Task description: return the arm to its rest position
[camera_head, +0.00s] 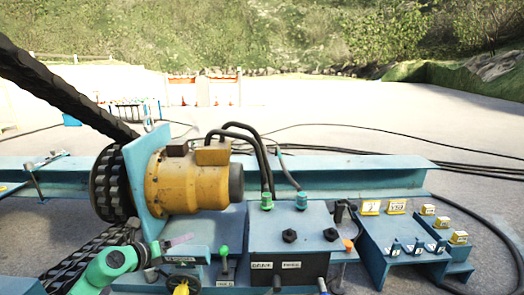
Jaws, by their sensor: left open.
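My left arm (108,265), green and grey, comes in at the lower left. Its left gripper (176,248) is open and empty, low in front of the yellow motor (190,186) and left of the control box. In the picture it overlaps the teal base near a small label, and I cannot tell whether it touches anything. A green-topped lever (224,252) stands just right of the gripper. My right gripper is not in view.
A dark control box (290,245) with knobs and cable plugs stands at the centre. A black chain (65,95) runs over a sprocket at the left. Cables lie on the ground, and open paving stretches behind.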

